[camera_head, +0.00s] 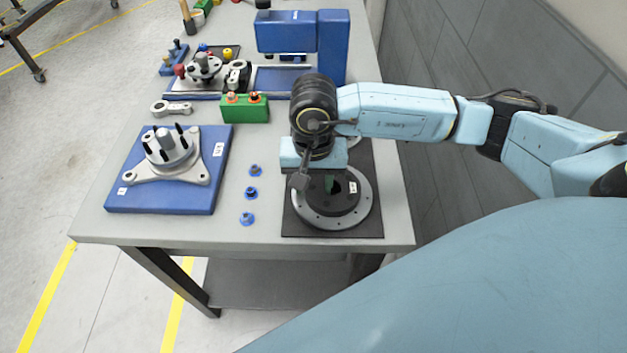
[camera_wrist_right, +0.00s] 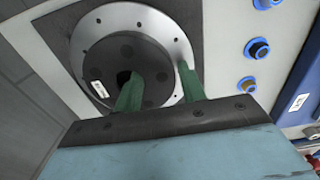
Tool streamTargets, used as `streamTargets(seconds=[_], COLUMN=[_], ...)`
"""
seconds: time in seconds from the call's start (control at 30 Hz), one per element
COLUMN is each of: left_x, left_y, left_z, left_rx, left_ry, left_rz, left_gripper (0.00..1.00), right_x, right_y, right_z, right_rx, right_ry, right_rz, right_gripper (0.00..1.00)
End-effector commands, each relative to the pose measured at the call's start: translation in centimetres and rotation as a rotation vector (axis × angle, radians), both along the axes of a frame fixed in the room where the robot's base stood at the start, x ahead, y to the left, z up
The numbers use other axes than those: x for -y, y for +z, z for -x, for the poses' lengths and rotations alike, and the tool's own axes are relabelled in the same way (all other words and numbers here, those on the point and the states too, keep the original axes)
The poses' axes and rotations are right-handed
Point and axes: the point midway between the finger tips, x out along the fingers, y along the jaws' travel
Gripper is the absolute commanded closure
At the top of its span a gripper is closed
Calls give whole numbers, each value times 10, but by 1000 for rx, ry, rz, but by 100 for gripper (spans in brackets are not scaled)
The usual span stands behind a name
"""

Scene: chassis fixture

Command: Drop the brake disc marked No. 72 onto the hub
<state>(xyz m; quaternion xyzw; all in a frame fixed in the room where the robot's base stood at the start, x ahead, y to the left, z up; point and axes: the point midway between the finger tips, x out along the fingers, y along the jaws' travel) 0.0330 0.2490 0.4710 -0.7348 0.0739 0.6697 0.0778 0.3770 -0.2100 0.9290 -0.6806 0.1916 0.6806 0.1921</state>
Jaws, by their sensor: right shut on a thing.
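The brake disc (camera_head: 366,209) has a grey flange and a dark raised centre with a small white label, too small to read. It lies flat on a dark mat (camera_head: 300,228) at the table's front right. My right gripper (camera_head: 331,186) is over it. In the right wrist view the green fingers (camera_wrist_right: 160,92) are shut on the disc's raised centre (camera_wrist_right: 150,55), one at the bore and one at the outer side. The hub (camera_head: 168,152), silvery with dark upright studs, stands on a blue plate (camera_head: 195,201) at the left. My left gripper is not in view.
Several blue-collared fasteners (camera_head: 252,193) stand between plate and mat. Behind are a green block (camera_head: 245,108), a grey link part (camera_head: 171,108) and a blue press-like fixture (camera_head: 333,45). Part of another round grey piece (camera_head: 354,142) shows behind my gripper.

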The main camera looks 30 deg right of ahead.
Motion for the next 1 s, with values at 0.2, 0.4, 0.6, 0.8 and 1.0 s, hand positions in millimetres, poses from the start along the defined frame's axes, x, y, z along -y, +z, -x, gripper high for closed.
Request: streamTargets(seconds=[0.2, 0.4, 0.6, 0.8, 1.0], left_x=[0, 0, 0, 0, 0], left_y=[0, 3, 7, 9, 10], left_z=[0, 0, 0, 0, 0], left_rx=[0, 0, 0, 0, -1], left_ry=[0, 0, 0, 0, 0], left_rz=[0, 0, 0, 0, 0], left_gripper=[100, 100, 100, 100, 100], right_x=[1, 0, 0, 0, 0], right_y=[2, 8, 15, 21, 24], right_z=[-1, -1, -1, -1, -1], right_rx=[3, 3, 4, 3, 3], right_ry=[-1, -1, 0, 0, 0], right_rz=[2, 1, 0, 1, 1], right_gripper=[100, 100, 100, 100, 100])
